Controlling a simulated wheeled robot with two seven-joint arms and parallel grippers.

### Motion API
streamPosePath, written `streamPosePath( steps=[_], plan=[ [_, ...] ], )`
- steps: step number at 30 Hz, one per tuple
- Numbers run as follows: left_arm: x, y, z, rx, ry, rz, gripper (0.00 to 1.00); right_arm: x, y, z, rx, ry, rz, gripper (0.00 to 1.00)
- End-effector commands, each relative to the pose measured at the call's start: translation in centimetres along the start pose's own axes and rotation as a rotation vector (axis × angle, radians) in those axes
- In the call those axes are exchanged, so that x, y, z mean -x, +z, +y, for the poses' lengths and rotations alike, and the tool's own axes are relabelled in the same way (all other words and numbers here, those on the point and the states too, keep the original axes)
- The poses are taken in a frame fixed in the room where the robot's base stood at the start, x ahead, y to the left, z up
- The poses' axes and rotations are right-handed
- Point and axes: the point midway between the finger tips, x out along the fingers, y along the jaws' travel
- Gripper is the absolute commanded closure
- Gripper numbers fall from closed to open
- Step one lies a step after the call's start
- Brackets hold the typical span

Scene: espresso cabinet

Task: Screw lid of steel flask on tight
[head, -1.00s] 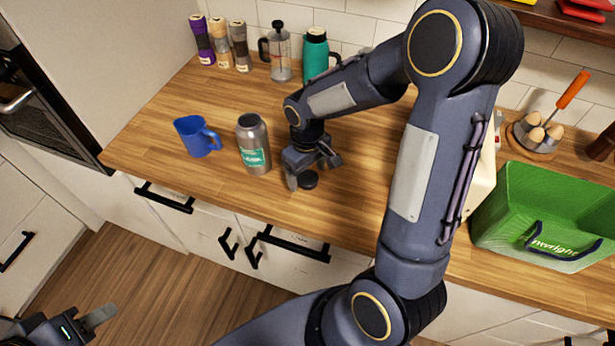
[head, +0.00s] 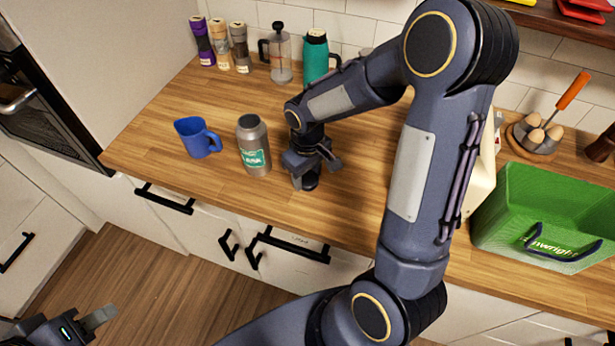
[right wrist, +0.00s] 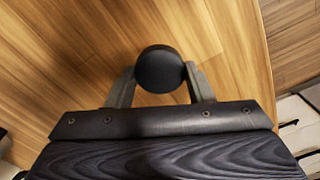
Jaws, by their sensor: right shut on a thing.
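The steel flask (head: 254,146) stands upright on the wooden counter with its mouth open and a green label on its side. Its black round lid (head: 311,180) is to the right of the flask, at my right gripper (head: 304,183). In the right wrist view the lid (right wrist: 160,69) sits between the two fingertips of the right gripper (right wrist: 160,82), which are shut on it. The lid is at or just above the counter; I cannot tell which. My left gripper (head: 98,318) is low at the left, away from the counter, with its fingers only partly in view.
A blue mug (head: 196,138) stands left of the flask. A French press (head: 280,55), a teal flask (head: 315,57) and several jars (head: 222,46) stand at the back. A green crate (head: 545,215) and an egg holder (head: 537,134) are at the right. The front counter is clear.

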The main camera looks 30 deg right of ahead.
Motion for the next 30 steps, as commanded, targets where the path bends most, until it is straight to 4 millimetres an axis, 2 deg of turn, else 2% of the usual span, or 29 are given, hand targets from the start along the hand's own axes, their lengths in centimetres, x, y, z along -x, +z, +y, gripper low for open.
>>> streamPosePath(
  steps=[5,10,14,18,24,30],
  plan=[
    [0.0,0.0,0.0,0.0,0.0,0.0,0.64,0.7,-0.1,0.0,0.0,0.001,0.004,0.74],
    [-0.1,0.1,-0.1,0.0,0.0,0.0,0.64,3.2,-0.1,0.0,-0.001,0.0,0.008,0.74],
    [-0.7,0.3,-0.3,0.0,0.0,0.0,0.64,5.7,-0.6,-2.4,0.008,0.001,0.009,0.74],
    [-1.1,0.6,-0.5,0.0,0.0,0.0,0.64,9.1,-1.2,-5.1,0.007,0.0,0.009,0.74],
    [-2.0,1.0,-0.9,0.0,0.0,0.0,0.64,11.1,-2.0,-10.0,0.006,-0.001,0.004,0.74],
    [-2.4,1.2,-1.1,0.0,0.0,0.0,0.64,12.5,-2.6,-12.8,0.003,0.0,0.002,0.74]
  ],
)
